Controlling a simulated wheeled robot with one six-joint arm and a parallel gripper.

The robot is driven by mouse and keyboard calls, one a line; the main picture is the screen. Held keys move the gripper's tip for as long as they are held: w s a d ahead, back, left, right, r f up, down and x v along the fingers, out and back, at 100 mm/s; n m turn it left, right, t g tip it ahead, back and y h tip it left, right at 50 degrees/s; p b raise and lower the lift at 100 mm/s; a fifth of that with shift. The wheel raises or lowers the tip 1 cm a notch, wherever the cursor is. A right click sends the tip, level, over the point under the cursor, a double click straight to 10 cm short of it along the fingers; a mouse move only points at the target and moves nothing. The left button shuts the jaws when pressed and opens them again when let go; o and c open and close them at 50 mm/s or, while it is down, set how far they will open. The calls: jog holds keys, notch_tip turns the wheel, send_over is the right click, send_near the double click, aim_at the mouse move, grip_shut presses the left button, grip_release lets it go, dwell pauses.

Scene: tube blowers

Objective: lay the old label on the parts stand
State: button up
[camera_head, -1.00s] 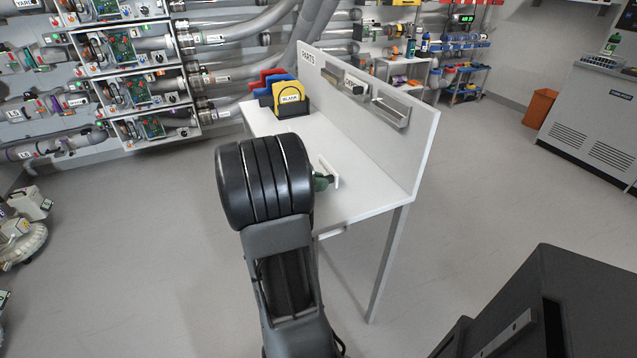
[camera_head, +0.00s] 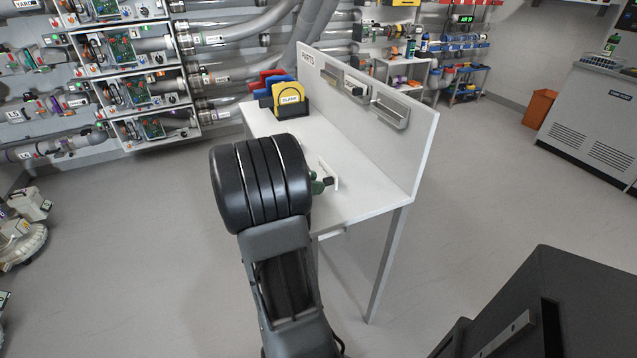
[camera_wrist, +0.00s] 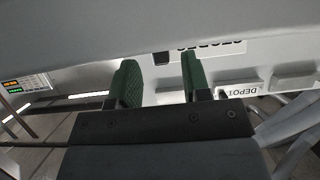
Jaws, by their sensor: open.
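My gripper shows at its green fingers (camera_head: 322,184) over the front part of the white parts stand (camera_head: 355,205), mostly hidden by my dark wrist. In the wrist view its two green fingers (camera_wrist: 161,75) are apart, with nothing clearly held between them. A thin white plate (camera_head: 327,170), apparently the old label, is just beyond the fingers, over the stand top. Whether it lies flat or touches a finger I cannot tell. In the wrist view, dark upside-down lettering (camera_wrist: 226,46) shows beside the right finger, and a "DEPOT" plate (camera_wrist: 239,91) is further right.
A holder with yellow, blue and red plates (camera_head: 290,98) stands at the stand's far end. The upright back panel (camera_head: 420,150) carries small trays (camera_head: 390,110). A dark box-like body (camera_head: 560,310) is at lower right. Open floor lies left of the stand.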

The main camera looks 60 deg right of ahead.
jog(key=w+a+r+n+t+h+p, duration=0.1)
jog(key=w+a+r+n+t, duration=0.1)
jog(key=w+a+r+t, duration=0.3)
jog(key=w+a+r+n+t+h, duration=0.1)
jog(key=w+a+n+t, duration=0.25)
jog(key=w, duration=0.35)
jog(key=w+a+r+n+t+h+p, duration=0.1)
jog(key=w+a+r+t, duration=0.25)
jog(key=w+t, duration=0.2)
jog(key=w+a+r+n+t+y, duration=0.1)
jog(key=w+a+n+t+y, duration=0.25)
jog(key=a, duration=0.25)
jog(key=w+a+n+t+y, duration=0.2)
jog(key=a+n+t+y, duration=0.15)
jog(key=a+n, duration=0.2)
jog(key=s+a+f+n+g+y, duration=0.2)
jog(key=s+a+f+n+y, duration=0.15)
jog(key=a, duration=0.35)
jog(key=s+a+f+n+g+y, duration=0.2)
jog(key=s+a+n+y, duration=0.15)
jog(key=a, duration=0.35)
jog(key=s+f+n+g, duration=0.2)
jog(key=s+f+g, duration=0.2)
jog(key=s, duration=0.8)
jog(key=shift+f+g, duration=0.2)
jog(key=shift+g, duration=0.9)
